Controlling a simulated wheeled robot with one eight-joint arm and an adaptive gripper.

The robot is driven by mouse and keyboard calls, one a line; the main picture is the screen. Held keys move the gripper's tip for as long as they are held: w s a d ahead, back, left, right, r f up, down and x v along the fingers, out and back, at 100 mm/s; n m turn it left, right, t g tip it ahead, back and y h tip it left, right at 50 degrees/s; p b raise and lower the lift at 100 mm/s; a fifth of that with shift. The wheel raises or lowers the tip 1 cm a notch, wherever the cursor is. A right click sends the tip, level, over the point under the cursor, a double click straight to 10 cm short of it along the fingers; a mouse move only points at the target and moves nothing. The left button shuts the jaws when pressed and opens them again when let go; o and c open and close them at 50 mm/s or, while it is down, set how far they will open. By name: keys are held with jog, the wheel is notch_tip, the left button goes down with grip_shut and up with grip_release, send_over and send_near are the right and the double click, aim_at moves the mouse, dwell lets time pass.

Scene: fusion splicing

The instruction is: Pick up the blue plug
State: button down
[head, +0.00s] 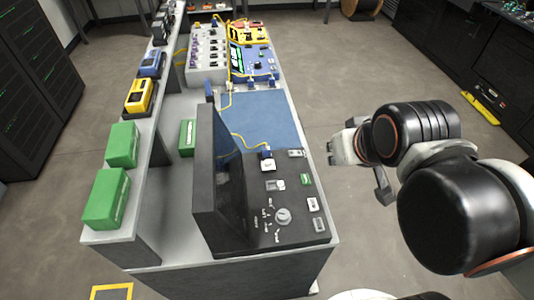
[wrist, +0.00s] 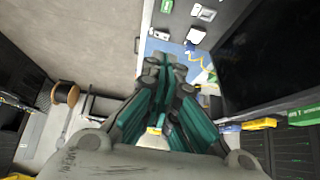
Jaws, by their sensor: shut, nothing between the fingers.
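A small blue plug (head: 266,153) on the end of a yellow cable stands at a white block (head: 268,165) at the back edge of the black splicer panel. In the wrist view the blue plug (wrist: 190,46) shows small beside a white block (wrist: 196,35), beyond my fingertips. Other small blue plugs (head: 251,85) sit at the front of the blue tester (head: 258,65) further back. My gripper (head: 333,150) hangs off the bench's right side, apart from the plug. In the wrist view my gripper (wrist: 166,62) has its fingers together and nothing held.
A tall dark screen (head: 218,180) stands left of the panel. A blue mat (head: 262,120) lies behind the panel. A raised shelf (head: 150,140) with green boxes (head: 107,198) runs along the left. The floor (head: 345,70) right of the bench is mostly clear.

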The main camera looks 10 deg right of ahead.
jog(key=c, duration=1.8)
grip_release()
jog(key=shift+w, duration=0.1)
jog(key=o, duration=0.5)
jog(key=shift+w+a+r, duration=0.1)
jog(key=shift+w+r, duration=0.05)
jog(key=shift+w, duration=0.05)
jog(key=shift+g, duration=0.8)
jog(key=w, duration=0.1)
jog(key=w+a, duration=0.1)
jog(key=w, duration=0.1)
jog(key=w+r, duration=0.1)
jog(key=w, duration=0.1)
jog(key=shift+w+a, duration=0.25)
jog(key=shift+a, duration=0.15)
jog(key=g+b, duration=0.2)
jog(key=g, duration=0.2)
send_over(266, 148)
jog(key=f, duration=1.9)
jog(key=shift+w+a+f, duration=0.1)
jog(key=shift+a+f, duration=0.15)
jog(key=shift+d+f+b, duration=0.15)
jog(key=shift+f+b, duration=0.45)
jog(key=shift+f, duration=0.75)
jog(key=shift+d+f+b, duration=0.15)
jog(key=shift+f+b, duration=0.45)
jog(key=shift+f, duration=0.75)
jog(key=shift+r, duration=0.1)
